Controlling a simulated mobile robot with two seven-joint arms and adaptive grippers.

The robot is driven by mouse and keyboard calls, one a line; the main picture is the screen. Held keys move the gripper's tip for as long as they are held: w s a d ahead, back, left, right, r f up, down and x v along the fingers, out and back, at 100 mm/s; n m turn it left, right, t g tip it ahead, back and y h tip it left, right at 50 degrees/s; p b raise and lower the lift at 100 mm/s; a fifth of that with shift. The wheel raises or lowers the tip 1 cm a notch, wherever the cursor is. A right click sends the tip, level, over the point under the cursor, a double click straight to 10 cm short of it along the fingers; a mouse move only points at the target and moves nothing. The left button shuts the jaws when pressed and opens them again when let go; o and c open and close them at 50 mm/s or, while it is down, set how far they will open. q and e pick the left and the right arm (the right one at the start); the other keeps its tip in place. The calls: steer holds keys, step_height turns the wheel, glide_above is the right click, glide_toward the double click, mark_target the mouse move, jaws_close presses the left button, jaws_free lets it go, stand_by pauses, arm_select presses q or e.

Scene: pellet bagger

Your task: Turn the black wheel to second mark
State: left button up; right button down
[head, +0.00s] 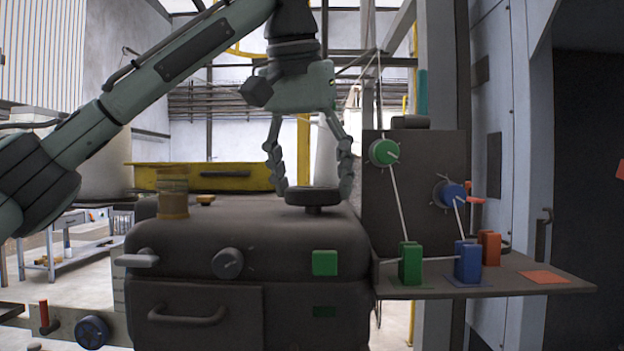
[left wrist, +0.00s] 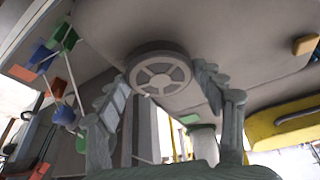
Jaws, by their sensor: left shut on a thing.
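The black wheel (head: 318,198) lies flat on top of the dark machine housing (head: 245,232). In the left wrist view it is a round, spoked wheel (left wrist: 160,73). My left gripper (head: 314,190) points straight down over the wheel, with one finger on each side of its rim. In the left wrist view the fingertips (left wrist: 162,76) flank the rim, and the gripper is shut on the wheel. Marks around the wheel are too small to make out. My right gripper is in neither view.
A dark panel with a green knob (head: 383,152) and a blue knob (head: 452,194) stands right of the wheel. Green (head: 411,263), blue (head: 468,261) and orange (head: 489,248) blocks sit on a side shelf (head: 535,288). An amber cylinder (head: 173,194) stands left on the housing.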

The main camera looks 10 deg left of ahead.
arm_select(q)
steer(key=m+h, duration=0.1)
steer(key=m, duration=0.2)
steer(key=m+h, duration=0.1)
steer(key=m, duration=0.2)
steer(key=shift+w+a+g, duration=0.1)
steer(key=shift+a+g, duration=0.1)
steer(key=shift+g, duration=0.2)
steer(key=m, duration=0.2)
steer(key=m+g+h, duration=0.1)
steer(key=m, duration=0.2)
steer(key=shift+w+a+g, duration=0.1)
steer(key=shift+g, duration=0.2)
steer(key=shift+m+h, duration=0.3)
steer(key=o, duration=1.2)
steer(key=shift+c, duration=0.2)
steer(key=v, duration=1.2)
